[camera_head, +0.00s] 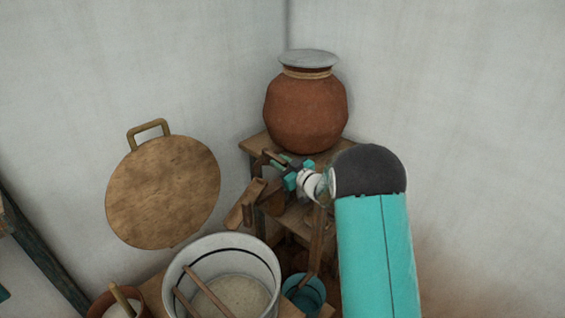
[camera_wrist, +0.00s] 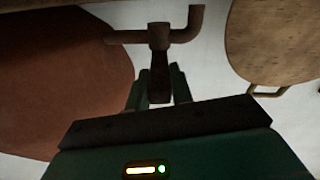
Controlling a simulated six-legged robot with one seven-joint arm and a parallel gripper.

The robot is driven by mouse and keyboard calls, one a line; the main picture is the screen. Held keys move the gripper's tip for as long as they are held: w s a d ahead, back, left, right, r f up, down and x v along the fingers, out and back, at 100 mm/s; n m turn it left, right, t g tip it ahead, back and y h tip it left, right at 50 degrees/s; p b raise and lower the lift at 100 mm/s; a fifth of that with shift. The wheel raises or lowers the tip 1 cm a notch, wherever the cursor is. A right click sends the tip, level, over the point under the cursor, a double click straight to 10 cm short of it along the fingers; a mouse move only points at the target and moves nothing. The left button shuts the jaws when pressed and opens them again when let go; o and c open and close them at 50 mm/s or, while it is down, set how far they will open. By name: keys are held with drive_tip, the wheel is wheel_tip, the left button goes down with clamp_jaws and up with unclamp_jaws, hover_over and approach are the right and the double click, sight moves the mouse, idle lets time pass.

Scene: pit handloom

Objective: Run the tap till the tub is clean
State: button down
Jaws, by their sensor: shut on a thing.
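The tap (camera_wrist: 190,28) is a brown pipe with a bent end in the wrist view. Its upright lever (camera_wrist: 159,52) hangs between the fingers of my gripper (camera_wrist: 160,88), which is shut on it. In the head view my gripper (camera_head: 283,163) is at the front of the wooden stand, just below the clay pot (camera_head: 305,112), and the tap is mostly hidden there. The white tub (camera_head: 268,262) with a dark band stands lower left of my gripper. I cannot tell whether water runs.
A wooden trough (camera_head: 240,208) slopes between stand and tub. A teal bucket (camera_head: 304,296) sits right of the tub, and a small clay bowl (camera_head: 103,303) left of it. A round wooden board (camera_head: 163,192) is by the left wall. The right wall side is clear.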

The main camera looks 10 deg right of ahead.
sight(266, 156)
drive_tip(key=shift+s+a+m+t+h, duration=0.15)
drive_tip(key=shift+a+m+t+h, duration=0.2)
drive_tip(key=shift+a+m+h, duration=1.25)
drive_tip(key=shift+s+a+m+t+h, duration=0.3)
drive_tip(key=shift+m+h, duration=0.85)
drive_tip(key=shift+h, duration=1.4)
drive_tip(key=shift+s+a+m+t+h, duration=0.1)
drive_tip(key=shift+a+m+t+h, duration=0.25)
drive_tip(key=shift+a+m+h, duration=1.3)
drive_tip(key=shift+d+h, duration=0.6)
drive_tip(key=c, duration=1.2)
unclamp_jaws()
drive_tip(key=shift+w, duration=0.1)
drive_tip(key=shift+c, duration=0.2)
drive_tip(key=v, duration=1.4)
drive_tip(key=shift+d, duration=0.1)
